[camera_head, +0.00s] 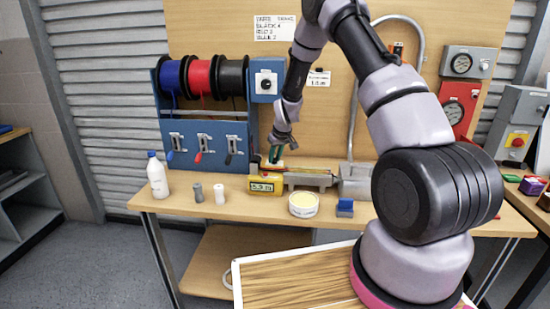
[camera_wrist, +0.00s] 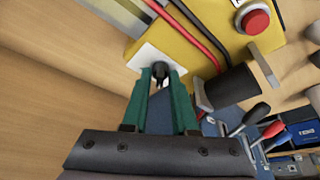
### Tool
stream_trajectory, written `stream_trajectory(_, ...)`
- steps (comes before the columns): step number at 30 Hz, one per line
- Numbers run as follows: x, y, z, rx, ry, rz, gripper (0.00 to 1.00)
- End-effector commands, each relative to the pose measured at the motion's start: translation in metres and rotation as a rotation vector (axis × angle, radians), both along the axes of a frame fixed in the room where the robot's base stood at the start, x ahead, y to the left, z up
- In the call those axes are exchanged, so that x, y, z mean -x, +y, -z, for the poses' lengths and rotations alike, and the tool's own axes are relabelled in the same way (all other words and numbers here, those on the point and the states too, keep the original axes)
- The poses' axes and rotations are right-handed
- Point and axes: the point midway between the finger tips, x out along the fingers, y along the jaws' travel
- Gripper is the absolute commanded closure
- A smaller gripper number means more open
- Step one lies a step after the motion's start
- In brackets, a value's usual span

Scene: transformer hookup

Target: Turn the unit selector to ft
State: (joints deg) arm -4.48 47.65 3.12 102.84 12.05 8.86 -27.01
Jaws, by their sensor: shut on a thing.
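The yellow meter box (camera_head: 266,185) with a lit display stands on the workbench, below my gripper (camera_head: 274,156). In the wrist view my gripper (camera_wrist: 160,75) has its two green fingers shut on a small black selector knob (camera_wrist: 159,82). The knob sits on a white plate (camera_wrist: 146,56) on the yellow box (camera_wrist: 196,52). The fingers hide part of the knob and any marks around it, so I cannot read which unit it points to. The display is too small to read surely.
A red button (camera_wrist: 256,21), red and black cables (camera_wrist: 190,22) and a dark cylinder (camera_wrist: 232,87) are close to the fingers. A white bottle (camera_head: 157,176), a round tub (camera_head: 303,204) and a blue block (camera_head: 344,208) stand on the bench (camera_head: 240,208). Cable reels (camera_head: 202,76) are behind left.

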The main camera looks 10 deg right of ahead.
Motion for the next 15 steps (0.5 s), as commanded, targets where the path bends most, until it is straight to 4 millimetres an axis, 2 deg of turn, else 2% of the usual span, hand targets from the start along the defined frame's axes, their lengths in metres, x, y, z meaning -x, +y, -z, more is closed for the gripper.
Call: stream_trajectory(15,0.0004,0.0056,0.0000,0.003,-0.002,0.436,1.00)
